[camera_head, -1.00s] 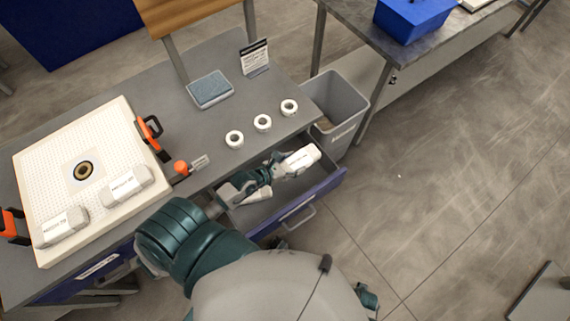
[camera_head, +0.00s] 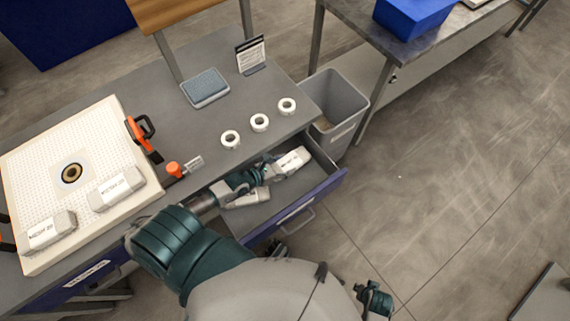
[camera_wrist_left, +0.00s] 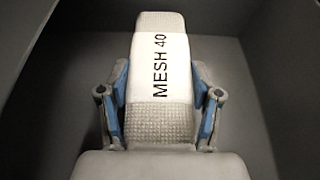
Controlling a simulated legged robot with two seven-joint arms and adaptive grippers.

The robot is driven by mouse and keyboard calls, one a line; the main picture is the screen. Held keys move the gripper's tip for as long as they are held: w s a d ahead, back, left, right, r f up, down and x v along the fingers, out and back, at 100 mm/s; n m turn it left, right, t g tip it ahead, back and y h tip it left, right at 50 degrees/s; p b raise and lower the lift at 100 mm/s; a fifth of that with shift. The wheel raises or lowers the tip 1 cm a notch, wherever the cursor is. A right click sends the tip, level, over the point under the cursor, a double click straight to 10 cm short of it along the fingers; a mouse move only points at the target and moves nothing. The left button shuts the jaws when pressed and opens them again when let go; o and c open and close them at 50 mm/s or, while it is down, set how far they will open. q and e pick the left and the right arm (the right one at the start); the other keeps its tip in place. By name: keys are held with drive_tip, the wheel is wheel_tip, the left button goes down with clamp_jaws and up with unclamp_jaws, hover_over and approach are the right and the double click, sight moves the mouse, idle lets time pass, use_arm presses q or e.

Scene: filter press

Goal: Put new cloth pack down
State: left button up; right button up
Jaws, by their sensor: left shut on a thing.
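My left gripper (camera_head: 270,171) is inside the open drawer, shut on a white cloth pack (camera_head: 293,160) near the drawer's right end. In the left wrist view the pack (camera_wrist_left: 160,65) reads "MESH 40" and sits lengthwise between the two blue-padded fingers (camera_wrist_left: 160,115). Grey drawer walls surround it; I cannot tell whether it touches the drawer floor. A second white pack (camera_head: 247,198) lies in the drawer beside my left wrist. A small teal part of mine (camera_head: 375,300) at the bottom may belong to the right arm; no fingers are clear.
The drawer's blue front (camera_head: 300,212) stands open below the grey bench (camera_head: 222,52). A white perforated plate (camera_head: 45,155) carries two white packs. Three white rings (camera_head: 259,123), a blue-grey pad (camera_head: 205,87) and a small sign (camera_head: 250,56) stand on the bench. A grey bin (camera_head: 342,100) adjoins its right end.

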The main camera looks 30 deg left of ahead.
use_arm(q)
drive_tip(key=shift+d, duration=0.15)
use_arm(e)
drive_tip(key=shift+d, duration=0.1)
use_arm(q)
drive_tip(key=shift+d+f, duration=0.25)
drive_tip(key=shift+d, duration=0.1)
use_arm(e)
drive_tip(key=shift+d+r, duration=0.3)
drive_tip(key=shift+r, duration=0.05)
